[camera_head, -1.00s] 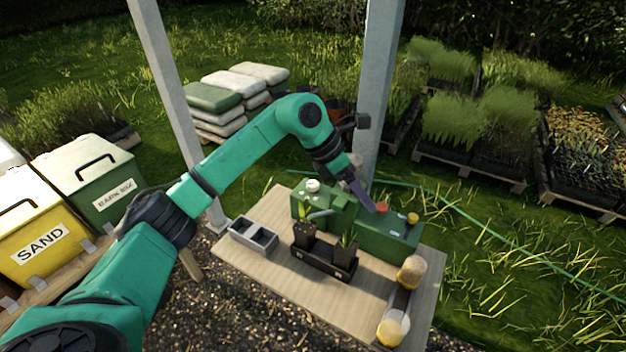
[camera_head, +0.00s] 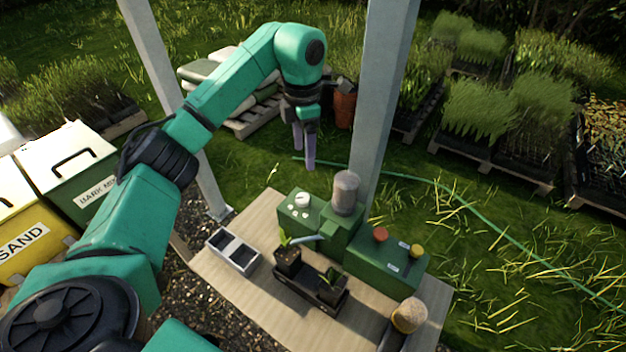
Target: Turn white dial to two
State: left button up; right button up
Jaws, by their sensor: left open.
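The white dial (camera_head: 302,200) sits on top of the left end of a green machine (camera_head: 385,262) at the back of the wooden table. Small pale marks lie near the dial; I cannot read them. My left gripper (camera_head: 304,152) is open and empty, with its two purple-grey fingers pointing down. In the picture it hangs above the dial, apart from it. My right gripper is not in view.
A grey cylinder (camera_head: 345,192) rises beside the dial. Red (camera_head: 380,234) and yellow (camera_head: 417,250) knobs top the right part. A black tray (camera_head: 300,288) with potted seedlings and a grey two-cell box (camera_head: 233,252) stand in front. Posts (camera_head: 385,90) flank the table.

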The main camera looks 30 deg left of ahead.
pick_arm(q)
notch_tip(320, 180, down, 2)
jog(key=s, duration=0.2)
jog(key=p, duration=0.2)
send_over(303, 197)
jog(key=f, duration=0.4)
jog(key=shift+s+f, duration=0.3)
jog(key=shift+s, duration=0.1)
jog(key=f, duration=0.2)
jog(key=f+p, duration=0.1)
jog(key=f, duration=0.1)
jog(key=w+f, duration=0.1)
jog(key=f, duration=0.1)
jog(key=shift+p, duration=0.3)
jog(key=shift+s+f, duration=0.1)
jog(key=shift+f, duration=0.45)
jog(key=shift+s, duration=0.1)
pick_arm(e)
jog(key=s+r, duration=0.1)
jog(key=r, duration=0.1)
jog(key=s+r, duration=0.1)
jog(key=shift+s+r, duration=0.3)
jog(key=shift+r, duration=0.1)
pick_arm(q)
grip_shut()
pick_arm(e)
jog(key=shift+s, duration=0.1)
